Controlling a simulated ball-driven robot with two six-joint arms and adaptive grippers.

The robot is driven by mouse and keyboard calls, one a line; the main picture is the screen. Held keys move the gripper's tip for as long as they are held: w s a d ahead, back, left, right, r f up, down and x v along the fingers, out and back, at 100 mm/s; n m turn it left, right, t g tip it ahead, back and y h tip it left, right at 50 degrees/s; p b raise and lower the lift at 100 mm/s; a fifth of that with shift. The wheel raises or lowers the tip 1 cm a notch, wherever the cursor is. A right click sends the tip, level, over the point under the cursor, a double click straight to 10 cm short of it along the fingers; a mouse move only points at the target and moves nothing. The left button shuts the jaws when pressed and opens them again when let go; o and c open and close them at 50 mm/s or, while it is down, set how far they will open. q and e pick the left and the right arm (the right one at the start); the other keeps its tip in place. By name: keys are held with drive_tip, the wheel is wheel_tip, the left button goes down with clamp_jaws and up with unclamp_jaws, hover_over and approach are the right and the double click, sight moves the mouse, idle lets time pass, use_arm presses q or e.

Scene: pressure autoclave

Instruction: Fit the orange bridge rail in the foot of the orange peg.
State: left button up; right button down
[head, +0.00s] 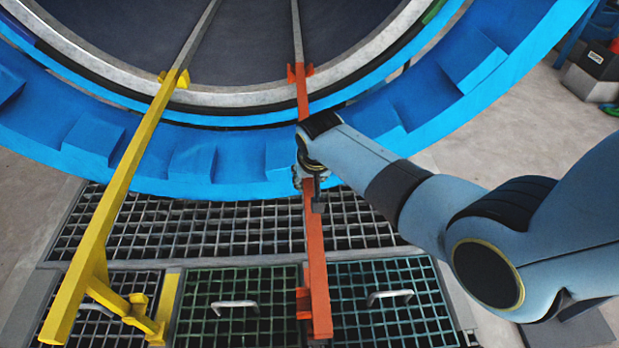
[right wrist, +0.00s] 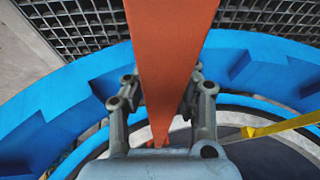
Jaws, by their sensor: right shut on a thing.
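The orange bridge rail (head: 315,240) runs lengthwise from the rim of the round opening towards the near floor grating. Its far end lies at an orange bracket (head: 308,71) on the rim. Near its near end, a small orange part (head: 303,302) sticks out to the left; I cannot tell whether this belongs to the orange peg or its foot. My right gripper (head: 311,182) is shut on the rail near its middle. In the right wrist view the rail (right wrist: 170,50) passes between the two grey fingers (right wrist: 163,95). My left gripper is not in view.
A yellow rail (head: 122,195) runs parallel at the left, with a yellow foot (head: 140,312) near the grating. The blue ring (head: 235,165) of the autoclave curves across the back. Grating panels with handles (head: 235,305) lie below. Bare floor (head: 520,130) shows at right.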

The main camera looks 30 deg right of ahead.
drive_tip(key=c, duration=1)
unclamp_jaws()
drive_tip(key=shift+s, duration=0.1)
drive_tip(key=v, duration=1.2)
